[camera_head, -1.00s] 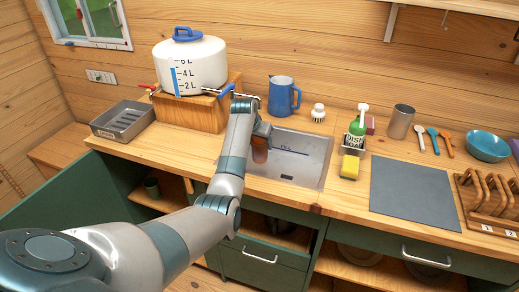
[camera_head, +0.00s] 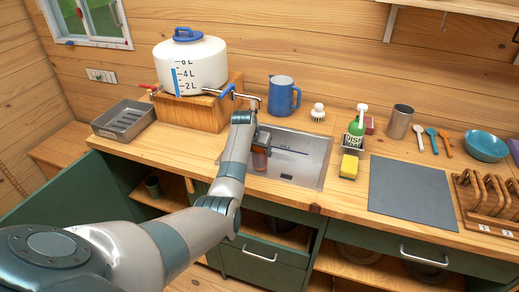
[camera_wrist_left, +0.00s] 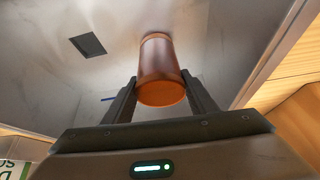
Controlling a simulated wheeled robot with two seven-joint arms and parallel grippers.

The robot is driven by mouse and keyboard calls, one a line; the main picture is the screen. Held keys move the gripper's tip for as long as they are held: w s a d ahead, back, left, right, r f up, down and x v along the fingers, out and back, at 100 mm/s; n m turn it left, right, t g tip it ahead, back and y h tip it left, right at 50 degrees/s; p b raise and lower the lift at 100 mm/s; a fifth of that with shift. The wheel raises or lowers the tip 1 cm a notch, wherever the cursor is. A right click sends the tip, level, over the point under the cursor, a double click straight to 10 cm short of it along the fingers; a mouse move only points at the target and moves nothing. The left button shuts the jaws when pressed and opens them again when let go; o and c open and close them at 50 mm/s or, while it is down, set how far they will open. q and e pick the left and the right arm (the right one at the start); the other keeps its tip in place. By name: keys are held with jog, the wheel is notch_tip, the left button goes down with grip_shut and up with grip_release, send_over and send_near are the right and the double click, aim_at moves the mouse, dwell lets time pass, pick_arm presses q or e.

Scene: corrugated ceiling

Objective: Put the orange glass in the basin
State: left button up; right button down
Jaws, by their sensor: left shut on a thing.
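The orange glass (camera_head: 260,160) is a small, see-through cup at the left part of the metal basin (camera_head: 312,150). In the left wrist view the orange glass (camera_wrist_left: 160,62) sits between the two fingers of my left gripper (camera_wrist_left: 158,82), which is shut on it. The basin's grey floor (camera_wrist_left: 60,85) and dark drain square lie behind it there. In the head view my left gripper (camera_head: 261,146) is at the basin's left side, partly hidden by its arm. I cannot tell whether the glass touches the basin floor. My right gripper is not in view.
A white water tank (camera_head: 192,70) with a tap stands on a wooden block behind the basin's left.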

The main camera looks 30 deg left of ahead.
pick_arm(q)
jog(key=shift+f, duration=0.15)
jog(key=o, duration=1.5)
jog(key=shift+r, duration=0.2)
jog(key=b+v, duration=0.1)
jog(key=v, duration=1.1)
